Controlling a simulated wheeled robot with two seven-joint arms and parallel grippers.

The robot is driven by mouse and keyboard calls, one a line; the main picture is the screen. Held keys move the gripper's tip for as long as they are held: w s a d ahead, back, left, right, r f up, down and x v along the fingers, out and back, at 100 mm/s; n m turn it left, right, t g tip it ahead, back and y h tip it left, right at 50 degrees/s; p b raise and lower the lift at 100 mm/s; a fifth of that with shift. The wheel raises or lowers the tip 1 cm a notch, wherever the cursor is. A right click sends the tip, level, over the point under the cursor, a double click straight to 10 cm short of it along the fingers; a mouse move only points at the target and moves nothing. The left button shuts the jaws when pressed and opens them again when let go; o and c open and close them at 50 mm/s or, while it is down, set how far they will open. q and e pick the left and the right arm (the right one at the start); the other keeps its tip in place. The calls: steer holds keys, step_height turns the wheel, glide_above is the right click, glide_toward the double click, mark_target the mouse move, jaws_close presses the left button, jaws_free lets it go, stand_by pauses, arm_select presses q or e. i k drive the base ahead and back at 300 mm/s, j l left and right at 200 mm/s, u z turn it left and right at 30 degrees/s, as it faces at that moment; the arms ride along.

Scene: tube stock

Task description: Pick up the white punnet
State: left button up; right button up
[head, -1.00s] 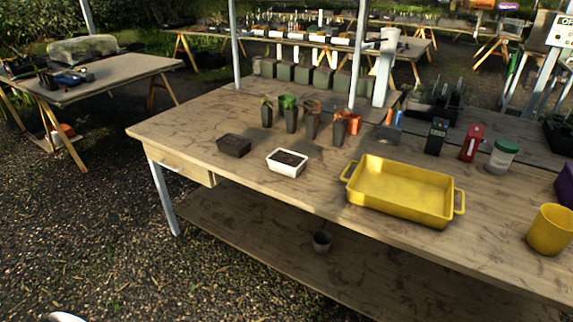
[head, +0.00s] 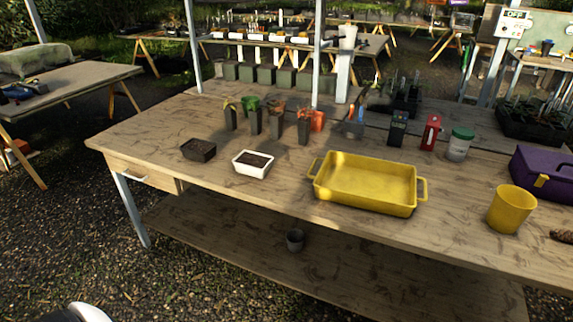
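The white punnet (head: 253,172) is a small white rectangular tub filled with dark soil. It stands upright on the wooden table (head: 240,205), near its front edge, left of the yellow tray. A similar black punnet (head: 198,150) with soil stands to its left, apart from it. A white and black rounded part of my own body shows at the bottom left edge. Neither of my grippers is in view. Nothing touches or covers the white punnet.
A yellow tray (head: 365,203) and a yellow pot (head: 511,209) stand to the right. Several dark tube pots with seedlings (head: 277,121) stand behind the punnet. A purple box (head: 545,172) is at the far right. The table front left of the punnet is clear.

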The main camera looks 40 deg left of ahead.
mark_target(249, 163)
steer(key=j+z, duration=0.7)
steer(key=j, duration=0.15)
steer(key=k+j+z, duration=0.1)
steer(key=j+z, duration=0.25)
